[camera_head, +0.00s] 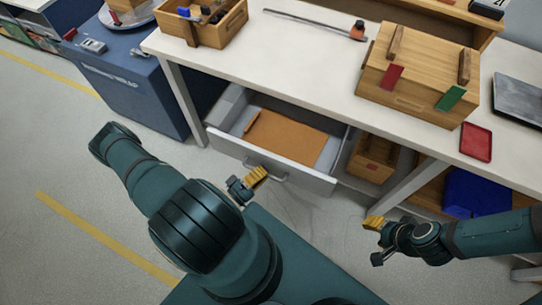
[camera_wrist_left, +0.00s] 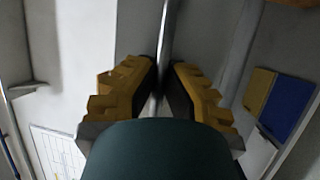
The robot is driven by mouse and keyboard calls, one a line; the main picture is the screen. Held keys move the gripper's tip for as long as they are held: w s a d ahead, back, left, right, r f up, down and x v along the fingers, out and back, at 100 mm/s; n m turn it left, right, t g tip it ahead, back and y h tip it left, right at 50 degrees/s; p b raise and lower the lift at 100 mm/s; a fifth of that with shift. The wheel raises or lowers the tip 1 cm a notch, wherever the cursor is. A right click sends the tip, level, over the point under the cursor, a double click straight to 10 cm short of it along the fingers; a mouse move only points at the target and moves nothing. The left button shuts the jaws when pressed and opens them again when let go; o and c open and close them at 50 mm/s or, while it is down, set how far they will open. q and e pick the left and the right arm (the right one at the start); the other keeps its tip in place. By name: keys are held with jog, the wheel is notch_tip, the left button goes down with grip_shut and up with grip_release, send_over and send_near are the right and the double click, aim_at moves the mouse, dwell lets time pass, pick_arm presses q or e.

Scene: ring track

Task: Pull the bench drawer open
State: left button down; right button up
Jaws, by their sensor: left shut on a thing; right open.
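The bench drawer (camera_head: 318,183) is pulled out from under the white bench top, and its inside shows. A flat orange-brown sheet (camera_head: 287,139) lies in it. The bar handle (camera_head: 280,180) is on its front panel. My left gripper (camera_head: 257,175) is at the left part of this handle. In the left wrist view the handle (camera_wrist_left: 167,40) runs between the yellow fingers of my left gripper (camera_wrist_left: 161,95), which are shut on it. My right gripper (camera_head: 375,238) is open and empty, to the right of the drawer and clear of it.
The bench top (camera_head: 300,50) carries a wooden box (camera_head: 415,75) with red and green tags, an open wooden caddy (camera_head: 203,22), a long metal tool (camera_head: 315,24) and a red tray (camera_head: 476,142). A blue cabinet (camera_head: 125,80) stands left. A blue bin (camera_head: 475,192) sits under the bench at right.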

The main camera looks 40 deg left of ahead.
pick_arm(q)
jog(key=shift+s+d, duration=0.2)
jog(key=shift+s, duration=0.5)
jog(key=shift+s+d, duration=0.2)
jog(key=shift+s, duration=0.55)
jog(key=shift+s+d, duration=0.2)
jog(key=shift+s, duration=0.5)
jog(key=c, duration=1)
grip_release()
jog(key=shift+s, duration=0.1)
jog(key=v, duration=1.1)
jog(key=shift+s+a, duration=0.15)
jog(key=shift+s, duration=0.25)
